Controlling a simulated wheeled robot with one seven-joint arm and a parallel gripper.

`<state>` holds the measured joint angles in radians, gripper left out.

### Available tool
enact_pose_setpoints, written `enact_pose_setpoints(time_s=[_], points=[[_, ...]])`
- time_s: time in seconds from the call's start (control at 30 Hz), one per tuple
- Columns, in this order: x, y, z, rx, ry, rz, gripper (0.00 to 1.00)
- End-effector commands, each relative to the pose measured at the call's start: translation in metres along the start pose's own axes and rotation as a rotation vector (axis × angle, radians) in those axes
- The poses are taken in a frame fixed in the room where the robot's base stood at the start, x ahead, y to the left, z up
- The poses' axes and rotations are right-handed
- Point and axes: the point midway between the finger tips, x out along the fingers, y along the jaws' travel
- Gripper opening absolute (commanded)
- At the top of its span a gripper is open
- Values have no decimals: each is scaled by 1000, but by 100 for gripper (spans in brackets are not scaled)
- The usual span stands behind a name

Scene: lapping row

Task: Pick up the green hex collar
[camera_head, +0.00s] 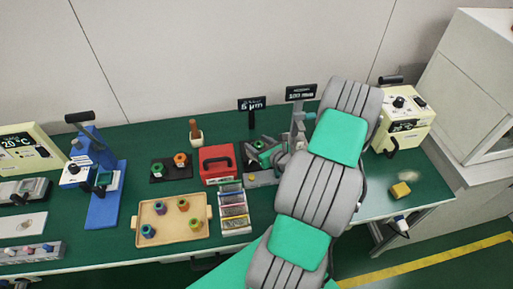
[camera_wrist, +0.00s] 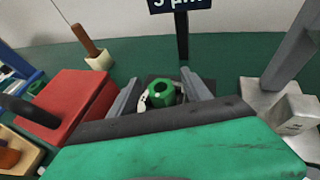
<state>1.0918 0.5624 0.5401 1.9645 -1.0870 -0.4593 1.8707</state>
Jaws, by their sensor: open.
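A green hex collar (camera_wrist: 161,93) with a dark hole in its top shows in the wrist view, between the fingers of my gripper (camera_wrist: 158,84) as seen from there. Pale curved parts show beside it, and a dark block or pad lies behind it. In the head view the same collar (camera_head: 259,145) is small, beside my gripper (camera_head: 263,153), right of the red box. My gripper is open, with a finger on each side of the collar. I cannot tell whether either finger touches it. Its lower part is partly hidden by my gripper's body.
A red box (camera_head: 217,163) with a black handle stands close left of my gripper. A grey metal stand (camera_wrist: 282,105) rises on the right, and a sign (camera_head: 252,105) behind. A black mat (camera_head: 158,179) and a wooden tray (camera_head: 160,236) hold other coloured collars.

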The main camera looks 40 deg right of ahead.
Motion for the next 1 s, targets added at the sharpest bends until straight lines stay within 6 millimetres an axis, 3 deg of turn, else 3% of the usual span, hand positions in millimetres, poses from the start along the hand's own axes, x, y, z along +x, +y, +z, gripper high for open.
enact_pose_setpoints(time_s=[0.7,1.0], points=[[-1,-2,0,0,0,-3,0],[-1,-1,0,0,0,-2,0]])
